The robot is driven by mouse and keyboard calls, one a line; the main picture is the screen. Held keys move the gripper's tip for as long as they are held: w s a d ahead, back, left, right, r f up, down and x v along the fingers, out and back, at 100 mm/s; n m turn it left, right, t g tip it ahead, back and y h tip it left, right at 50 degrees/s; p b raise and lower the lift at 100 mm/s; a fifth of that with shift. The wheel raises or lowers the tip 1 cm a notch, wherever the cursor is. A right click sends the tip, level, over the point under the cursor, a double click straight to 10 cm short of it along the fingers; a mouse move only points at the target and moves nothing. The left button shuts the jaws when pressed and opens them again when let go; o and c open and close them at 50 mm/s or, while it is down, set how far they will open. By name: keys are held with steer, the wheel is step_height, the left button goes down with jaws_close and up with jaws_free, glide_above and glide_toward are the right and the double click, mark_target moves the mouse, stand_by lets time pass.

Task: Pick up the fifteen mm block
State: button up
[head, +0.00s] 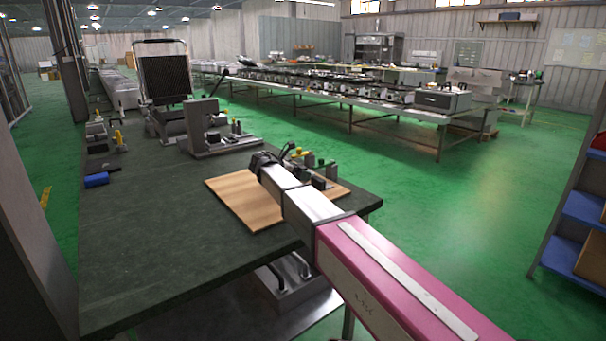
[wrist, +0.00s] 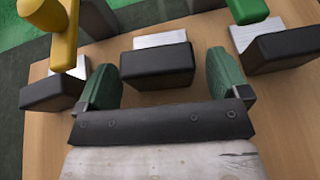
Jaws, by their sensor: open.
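In the wrist view several dark blocks with silver upper parts lie on a wooden board (wrist: 140,105). The middle block (wrist: 157,65) lies between and just beyond the two green fingertips of my gripper (wrist: 164,82). The left block (wrist: 53,88) has a yellow upright part, and the right block (wrist: 282,50) has a green one. No size marking is readable, so I cannot tell which is the fifteen mm block. My gripper is open and empty, with a gap to the middle block. In the head view my gripper (head: 264,161) is low over the board (head: 237,200), and my arm hides part of the blocks.
The board lies on a dark green table (head: 150,240), near its right edge. A grey fixture (head: 205,130) stands farther back. A blue object (head: 96,180) lies at the left. The table's middle left is clear. A blue shelf (head: 580,212) stands at the far right.

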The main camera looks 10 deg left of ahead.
steer(key=shift+c, duration=0.3)
steer(key=c, duration=1)
steer(key=shift+c, duration=0.4)
steer(key=shift+r, duration=0.15)
